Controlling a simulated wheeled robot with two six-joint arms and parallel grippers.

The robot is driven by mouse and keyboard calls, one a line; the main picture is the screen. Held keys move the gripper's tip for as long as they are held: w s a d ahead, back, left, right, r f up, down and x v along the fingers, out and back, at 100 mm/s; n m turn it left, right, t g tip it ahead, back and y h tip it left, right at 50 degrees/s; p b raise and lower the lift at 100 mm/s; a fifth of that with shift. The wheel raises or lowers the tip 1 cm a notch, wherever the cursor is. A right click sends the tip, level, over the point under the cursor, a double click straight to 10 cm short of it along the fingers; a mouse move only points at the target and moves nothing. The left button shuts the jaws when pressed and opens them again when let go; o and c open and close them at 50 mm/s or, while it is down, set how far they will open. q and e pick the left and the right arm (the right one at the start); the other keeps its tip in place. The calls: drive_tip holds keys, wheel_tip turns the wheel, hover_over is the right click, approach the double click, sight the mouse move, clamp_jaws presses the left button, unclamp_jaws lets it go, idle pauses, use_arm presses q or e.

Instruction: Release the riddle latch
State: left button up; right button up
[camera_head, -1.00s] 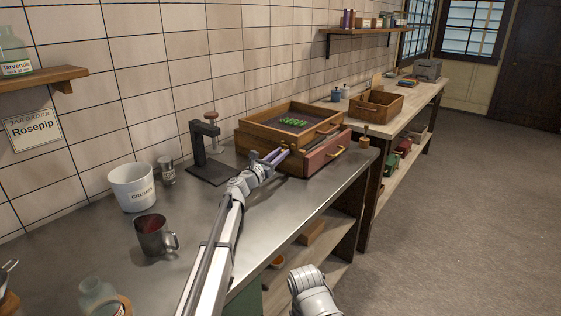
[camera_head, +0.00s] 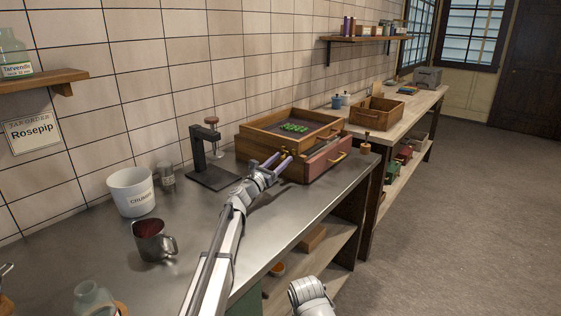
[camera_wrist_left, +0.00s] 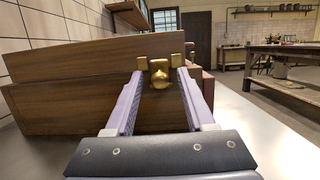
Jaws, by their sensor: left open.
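The riddle is a wooden tray (camera_head: 252,131) with a dark bed and green pieces, on top of a wooden box. Its brass latch (camera_wrist_left: 160,73) is at the top of the box's near side; in the head view it is small beside the fingers. My left gripper (camera_head: 277,160) is open, its purple fingers pointing at the box. In the left wrist view the fingers (camera_wrist_left: 159,88) lie either side of the latch knob, with gaps visible; contact is unclear. The tray looks slightly tilted against the box there.
A red-fronted drawer (camera_head: 328,159) with a brass handle is on the box's right. A black press stand (camera_head: 199,157) is left of the box. A white pot (camera_head: 131,192) and a metal mug (camera_head: 152,240) stand nearer. The steel counter (camera_head: 205,215) has bare room around the arm.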

use_arm(q)
drive_tip(key=r+v, duration=0.1)
drive_tip(key=v, duration=0.7)
drive_tip(key=r+v, duration=0.1)
drive_tip(key=v, duration=0.4)
drive_tip(key=shift+s+a+r, duration=0.2)
drive_tip(key=shift+r, duration=0.15)
drive_tip(key=shift+o, duration=0.2)
drive_tip(key=w+d+p, duration=0.2)
drive_tip(key=w, duration=0.1)
drive_tip(key=w+d+g+y+p, duration=0.1)
drive_tip(key=w+d, duration=0.2)
drive_tip(key=w+d+g+p, duration=0.1)
drive_tip(key=w+d+p, duration=0.1)
drive_tip(key=w, duration=0.2)
drive_tip(key=shift+d+r+y+p, duration=0.15)
drive_tip(key=shift+r+y+p, duration=0.15)
drive_tip(key=shift+r+p, duration=0.05)
clamp_jaws()
